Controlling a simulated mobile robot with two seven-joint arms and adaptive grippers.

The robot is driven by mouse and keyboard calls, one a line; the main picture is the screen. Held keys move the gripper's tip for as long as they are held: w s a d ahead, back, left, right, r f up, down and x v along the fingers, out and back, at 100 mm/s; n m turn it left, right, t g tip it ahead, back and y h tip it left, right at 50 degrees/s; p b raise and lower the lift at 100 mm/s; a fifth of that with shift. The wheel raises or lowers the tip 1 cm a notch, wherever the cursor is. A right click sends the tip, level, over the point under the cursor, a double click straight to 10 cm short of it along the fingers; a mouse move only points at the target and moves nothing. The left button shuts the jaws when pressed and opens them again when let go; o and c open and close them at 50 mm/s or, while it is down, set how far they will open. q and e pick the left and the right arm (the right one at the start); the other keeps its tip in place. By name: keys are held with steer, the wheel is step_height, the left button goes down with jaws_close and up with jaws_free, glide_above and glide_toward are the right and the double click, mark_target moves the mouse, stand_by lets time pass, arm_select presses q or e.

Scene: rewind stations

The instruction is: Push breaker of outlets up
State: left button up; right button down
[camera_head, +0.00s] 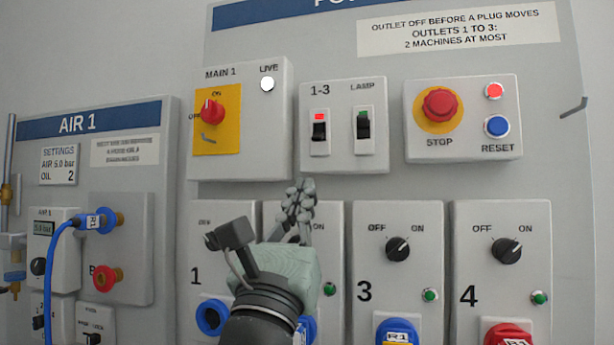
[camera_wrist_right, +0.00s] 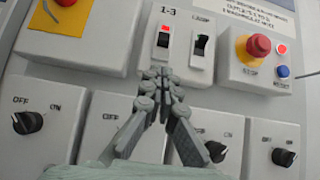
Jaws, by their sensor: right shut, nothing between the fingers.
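The 1-3 outlet breaker (camera_head: 319,132) is on a grey box on the power panel. It shows a red mark at the top with its black lever below, so the lever looks down. It also shows in the right wrist view (camera_wrist_right: 163,41). Beside it on the same box is the LAMP breaker (camera_head: 363,128), with a green mark. My right gripper (camera_head: 301,186) is shut and empty, its fingertips together just below the breaker box. In the right wrist view the fingertips (camera_wrist_right: 156,74) are below the 1-3 breaker, apart from its lever. My left gripper is out of view.
The MAIN 1 switch (camera_head: 211,111) is to the left, with a white LIVE lamp lit. The red STOP button (camera_head: 439,104) and blue RESET button (camera_head: 498,126) are to the right. Outlet boxes with knobs, such as outlet 3's knob (camera_head: 398,249), stand below, close around my gripper.

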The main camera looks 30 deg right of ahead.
mark_target(314, 159)
steer(key=p+x, duration=0.2)
steer(key=x, duration=0.6)
steer(key=shift+d+r, duration=0.15)
steer(key=shift+r, duration=0.05)
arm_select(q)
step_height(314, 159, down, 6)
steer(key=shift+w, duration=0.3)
arm_select(e)
steer(key=shift+w+d+r, duration=0.1)
steer(key=shift+w+d, duration=0.1)
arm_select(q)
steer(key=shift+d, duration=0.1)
